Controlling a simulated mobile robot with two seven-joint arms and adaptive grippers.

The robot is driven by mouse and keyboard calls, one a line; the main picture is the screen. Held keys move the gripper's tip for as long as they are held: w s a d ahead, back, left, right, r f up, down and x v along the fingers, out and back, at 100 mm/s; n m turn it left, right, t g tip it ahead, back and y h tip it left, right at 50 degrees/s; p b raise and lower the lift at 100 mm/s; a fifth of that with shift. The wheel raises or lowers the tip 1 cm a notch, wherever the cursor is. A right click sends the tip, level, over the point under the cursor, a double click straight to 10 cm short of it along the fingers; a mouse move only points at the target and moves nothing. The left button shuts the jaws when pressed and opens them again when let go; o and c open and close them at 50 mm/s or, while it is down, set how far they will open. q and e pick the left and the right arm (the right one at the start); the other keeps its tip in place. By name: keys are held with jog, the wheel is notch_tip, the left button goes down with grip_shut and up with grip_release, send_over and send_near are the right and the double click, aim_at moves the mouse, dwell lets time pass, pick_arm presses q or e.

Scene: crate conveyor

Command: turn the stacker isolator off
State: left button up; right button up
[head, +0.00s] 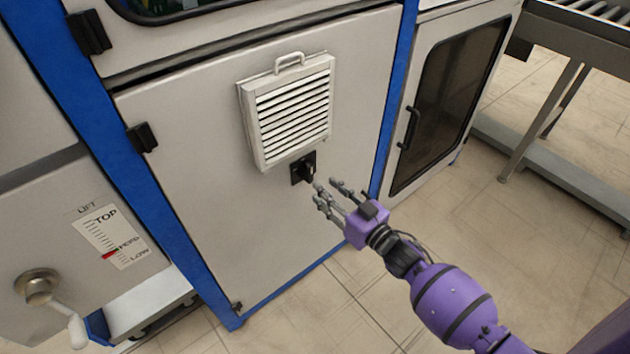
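The isolator (304,169) is a small black rotary switch on a dark plate, low on the grey cabinet door just under the louvred vent. The exact angle of its knob is too small to tell. My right gripper (324,192), on a purple arm from the lower right, is just below and right of the switch. Its grey fingers are spread apart and point at the switch, with nothing seen between them. Whether a fingertip touches the knob I cannot tell. My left gripper is not in view.
The louvred vent (291,111) with a top handle stands out above the switch. A glazed door (447,105) with a black handle is to the right. A lift scale (113,236) and crank (50,300) are at lower left. A roller conveyor (580,30) stands at upper right.

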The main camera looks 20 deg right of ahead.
aim_at(312, 176)
jog(key=x, duration=0.5)
jog(key=shift+w+a, duration=0.2)
jog(key=shift+w, duration=0.05)
grip_shut()
